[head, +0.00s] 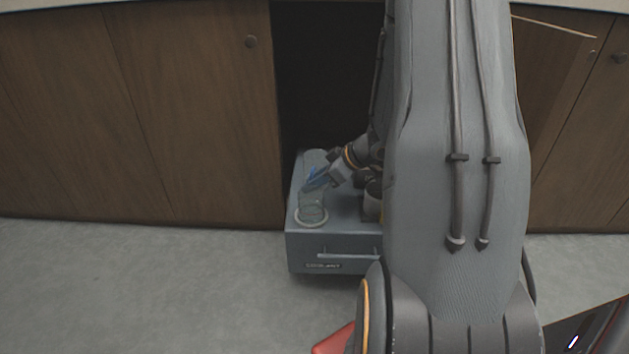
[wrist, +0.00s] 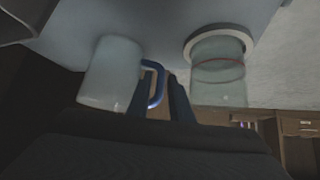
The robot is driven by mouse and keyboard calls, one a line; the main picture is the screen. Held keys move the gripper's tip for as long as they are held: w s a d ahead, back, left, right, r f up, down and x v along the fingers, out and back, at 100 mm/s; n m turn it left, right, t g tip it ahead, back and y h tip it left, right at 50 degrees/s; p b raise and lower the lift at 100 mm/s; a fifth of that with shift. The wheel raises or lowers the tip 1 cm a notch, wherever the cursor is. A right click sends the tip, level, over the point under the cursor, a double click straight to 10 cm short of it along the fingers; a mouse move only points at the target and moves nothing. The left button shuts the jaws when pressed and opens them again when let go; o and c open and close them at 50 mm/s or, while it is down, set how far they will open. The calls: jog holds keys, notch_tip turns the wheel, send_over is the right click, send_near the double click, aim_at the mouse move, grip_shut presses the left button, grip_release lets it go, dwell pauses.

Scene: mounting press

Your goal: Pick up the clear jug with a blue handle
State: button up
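The clear jug (wrist: 112,72) shows on the left in the wrist view, with its blue handle (wrist: 157,84) on its right side. In the head view the jug (head: 312,160) stands at the back left of the grey unit, its blue handle (head: 317,178) beside my gripper (head: 326,180). In the wrist view my gripper (wrist: 160,80) has its two dark fingers apart, one on each side of the handle's outer bar. A gap seems to show between bar and fingers. The lower finger parts blend into the dark gripper body.
A clear cylinder (wrist: 218,70) in a pale ring stands close to the right of the handle; it is at the front of the grey unit (head: 330,243) in the head view. A dark recess lies behind, with brown cabinets (head: 190,110) on the left. Grey floor (head: 140,290) in front is clear.

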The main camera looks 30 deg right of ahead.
jog(key=shift+w+a+f, duration=0.15)
jog(key=shift+w+f, duration=0.1)
jog(key=shift+f, duration=0.05)
grip_shut()
jog(key=shift+r, duration=0.2)
